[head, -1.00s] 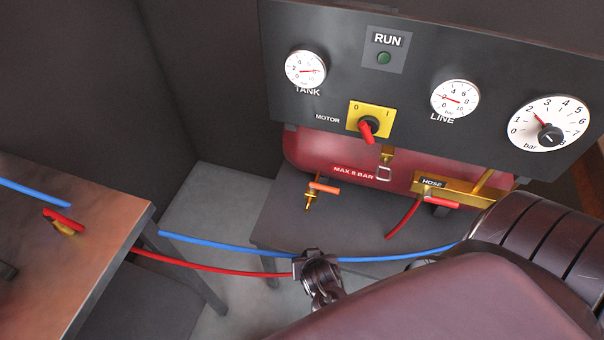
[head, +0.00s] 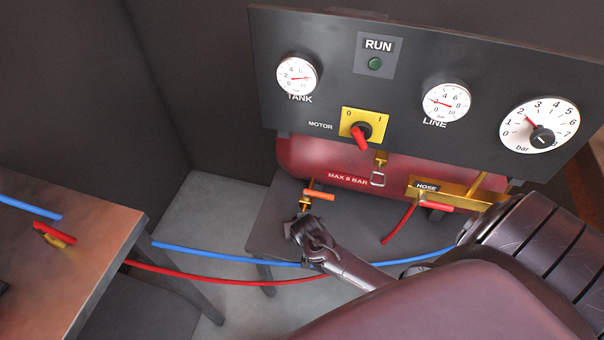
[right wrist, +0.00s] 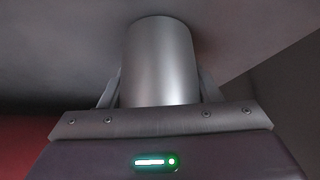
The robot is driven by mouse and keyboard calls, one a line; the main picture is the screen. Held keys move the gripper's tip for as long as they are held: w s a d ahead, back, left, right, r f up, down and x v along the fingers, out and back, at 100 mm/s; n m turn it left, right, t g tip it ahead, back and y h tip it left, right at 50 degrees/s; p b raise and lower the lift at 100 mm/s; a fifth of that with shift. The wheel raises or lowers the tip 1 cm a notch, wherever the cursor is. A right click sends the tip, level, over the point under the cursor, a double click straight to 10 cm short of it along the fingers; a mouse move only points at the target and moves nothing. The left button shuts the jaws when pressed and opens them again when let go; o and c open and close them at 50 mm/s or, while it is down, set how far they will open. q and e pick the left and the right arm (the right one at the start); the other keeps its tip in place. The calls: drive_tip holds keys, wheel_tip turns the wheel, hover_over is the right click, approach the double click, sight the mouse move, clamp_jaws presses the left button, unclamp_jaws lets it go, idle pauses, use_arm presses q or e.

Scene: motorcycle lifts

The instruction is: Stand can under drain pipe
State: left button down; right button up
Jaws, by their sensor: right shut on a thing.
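The brass drain pipe (head: 305,202) with its orange-red lever (head: 319,194) hangs at the left end of the red tank (head: 300,158). My right gripper (head: 298,228) is just below the pipe mouth in the head view, over the dark bench. In the right wrist view a plain grey metal can (right wrist: 162,60) stands between the fingers of my right gripper (right wrist: 160,95), which is shut on it. The can is not clearly seen in the head view, hidden by the gripper. I cannot tell whether it touches the bench. My left gripper is not in view.
The dark bench (head: 270,222) carries the tank, under a gauge panel (head: 405,70). A red hose (head: 215,278) and a blue hose (head: 215,255) cross behind my right arm. A brown table (head: 70,255) stands at left. A HOSE valve (head: 435,205) sits at right.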

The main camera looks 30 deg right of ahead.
drive_tip(key=shift+f, duration=0.1)
drive_tip(key=o, duration=1)
drive_tip(key=shift+s+a+r, duration=0.1)
drive_tip(key=shift+s+r, duration=0.1)
drive_tip(key=shift+r, duration=0.2)
drive_tip(key=shift+p+v, duration=1.15)
drive_tip(key=shift+v, duration=4.55)
